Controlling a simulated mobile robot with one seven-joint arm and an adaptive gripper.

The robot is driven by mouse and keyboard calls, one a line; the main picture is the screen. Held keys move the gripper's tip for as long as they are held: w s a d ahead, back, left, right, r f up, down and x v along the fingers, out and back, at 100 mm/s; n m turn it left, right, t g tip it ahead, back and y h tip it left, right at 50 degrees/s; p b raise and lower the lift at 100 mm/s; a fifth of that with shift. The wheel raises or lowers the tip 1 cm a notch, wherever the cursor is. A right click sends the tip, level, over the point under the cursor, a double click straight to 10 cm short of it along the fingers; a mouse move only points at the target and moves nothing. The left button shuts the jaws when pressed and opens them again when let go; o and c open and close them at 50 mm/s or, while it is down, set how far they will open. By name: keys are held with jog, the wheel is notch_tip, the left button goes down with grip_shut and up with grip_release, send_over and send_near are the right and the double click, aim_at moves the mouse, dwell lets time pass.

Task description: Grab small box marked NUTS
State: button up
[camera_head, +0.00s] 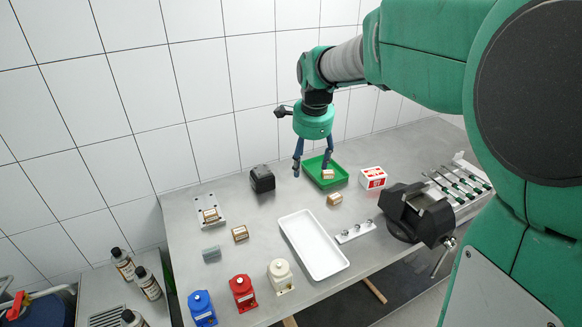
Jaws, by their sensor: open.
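My gripper (312,170) is open and points down over the left part of the green tray (344,182). Its right fingertip is close to a small brown box (328,175) in that tray; I cannot tell whether they touch. A second small brown box (334,199) lies on the table in front of the tray. A third small box (240,233) lies left of the white tray, and a fourth (210,215) sits on a light metal plate at the left. The labels are too small to read, so I cannot tell which box is marked NUTS.
A red-and-white box (373,178) and a dark vise (418,213) stand right of the green tray. A black box (262,179) stands left. The white tray (317,261) lies in front. Blue (201,308), red (243,292) and cream (280,276) pump-like units line the front edge.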

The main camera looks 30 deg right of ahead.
jog(key=w+d+f+m+p, duration=0.1)
jog(key=w+d+f+m, duration=0.3)
jog(key=d+f+m, duration=0.1)
jog(key=w+d+f+m+g, duration=0.1)
jog(key=w+d+f+m, duration=0.3)
jog(key=d+f, duration=0.3)
jog(key=w+d+f+m+g+p, duration=0.1)
jog(key=w+d+f+m, duration=0.3)
jog(key=d, duration=0.6)
notch_tip(320, 180, down, 3)
jog(key=m, duration=0.2)
jog(key=shift+w+m+y+p, duration=0.35)
jog(key=shift+w+m+y, duration=0.05)
jog(key=shift+a+r, duration=0.1)
jog(key=b, duration=0.1)
send_over(335, 196)
notch_tip(335, 196, down, 9)
jog(key=shift+r, duration=0.15)
jog(key=shift+f, duration=0.25)
jog(key=shift+b, duration=0.3)
jog(key=shift+f+b, duration=0.4)
jog(key=shift+f, duration=2.4)
